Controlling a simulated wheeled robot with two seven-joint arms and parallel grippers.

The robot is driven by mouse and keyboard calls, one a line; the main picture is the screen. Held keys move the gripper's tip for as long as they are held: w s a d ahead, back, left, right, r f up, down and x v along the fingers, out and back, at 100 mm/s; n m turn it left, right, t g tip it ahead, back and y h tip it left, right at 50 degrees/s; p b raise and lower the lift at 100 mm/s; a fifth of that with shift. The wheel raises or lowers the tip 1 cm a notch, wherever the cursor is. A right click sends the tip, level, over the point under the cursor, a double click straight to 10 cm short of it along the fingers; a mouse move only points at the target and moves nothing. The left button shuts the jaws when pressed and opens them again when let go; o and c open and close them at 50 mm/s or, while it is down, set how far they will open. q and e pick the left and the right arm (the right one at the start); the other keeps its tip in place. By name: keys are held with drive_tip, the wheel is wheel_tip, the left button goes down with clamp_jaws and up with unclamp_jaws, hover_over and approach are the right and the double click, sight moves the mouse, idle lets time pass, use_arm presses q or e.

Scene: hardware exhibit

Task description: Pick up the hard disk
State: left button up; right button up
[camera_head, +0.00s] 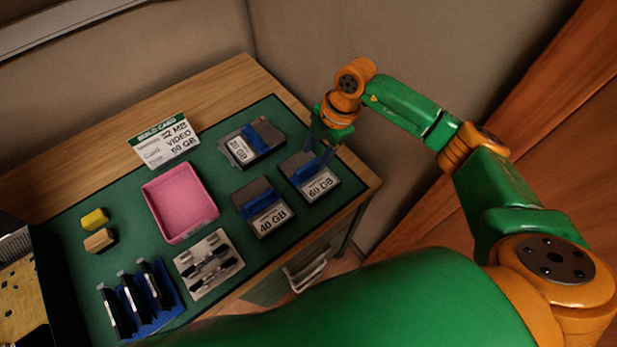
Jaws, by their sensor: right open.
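Three grey hard disks with blue grips and white labels lie on the green mat. The disk whose label looks like 60 GB (318,190) is at the right, near the table edge. The 40 GB disk (268,217) is to its left, and another disk (240,151), its label hard to read, lies behind. My right gripper (321,150) is open, pointing down at the back of the 60 GB disk, close to its blue grip. I cannot tell whether it touches the grip. My left gripper is not in view.
A build card (165,142) stands behind a pink tray (181,203). A pale plate with dark parts (209,264), a blue rack of dark cards (140,298), and yellow (95,219) and tan (100,240) blocks are further left. A wall rises behind the table.

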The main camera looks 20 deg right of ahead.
sight(309, 165)
drive_tip(key=b+x, duration=0.3)
drive_tip(key=x, duration=0.1)
drive_tip(key=shift+w+f+b, duration=0.2)
drive_tip(key=shift+f+b, duration=0.15)
drive_tip(key=shift+r, duration=0.25)
clamp_jaws()
drive_tip(key=shift+p, duration=0.3)
